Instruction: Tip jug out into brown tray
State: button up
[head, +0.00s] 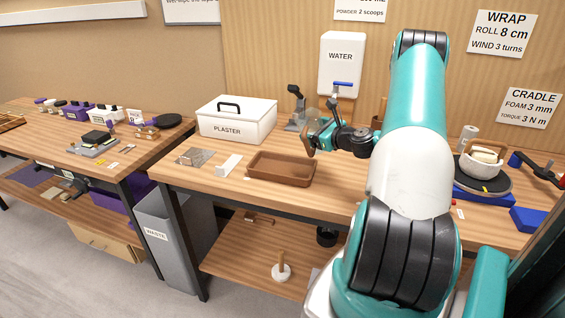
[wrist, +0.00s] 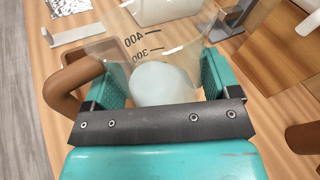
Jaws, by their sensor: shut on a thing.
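My gripper (wrist: 160,85) is shut on the clear jug (wrist: 185,38), with one teal jaw on each side of it. The jug has dark 300 and 400 marks and a brown handle (wrist: 68,95) on the left. A pale, whitish content shows low inside it. In the head view my gripper (head: 320,134) holds the jug (head: 312,117) above the bench, behind and right of the brown tray. The brown tray (head: 280,181) lies flat on the bench and looks empty. I cannot tell exactly how far the jug is tilted.
A white plaster box (head: 236,128) stands behind the tray. The water container (head: 342,62) is behind my gripper. A white bowl (head: 480,167) stands at the right. The grey waste bin (head: 170,240) is below.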

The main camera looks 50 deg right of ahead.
aim_at(319, 113)
jog(key=shift+s+d+r+p, duration=0.15)
jog(key=shift+s+r+p, duration=0.05)
jog(key=shift+r+p, duration=1.5)
jog(key=shift+s+d+r+p, duration=0.1)
jog(key=shift+s+r+p, duration=0.05)
jog(key=shift+r+p, duration=1.55)
jog(key=shift+r+b, duration=0.3)
jog(key=shift+b, duration=0.05)
jog(key=shift+f, duration=0.1)
jog(key=shift+n+g, duration=0.3)
jog(key=shift+n, duration=0.2)
jog(key=shift+d+f+b, duration=0.1)
jog(key=shift+f+b, duration=1.5)
jog(key=shift+f, duration=1.15)
jog(key=shift+f, duration=0.1)
jog(key=shift+s+d+f+n+g+h+b, duration=0.15)
jog(key=shift+f+n+g+b, duration=0.2)
jog(key=shift+f, duration=0.4)
jog(key=shift+w+f+n+g+h+b, duration=0.15)
jog(key=shift+f+n+b, duration=0.1)
jog(key=shift+f+b, duration=0.35)
jog(key=shift+s+f, duration=0.1)
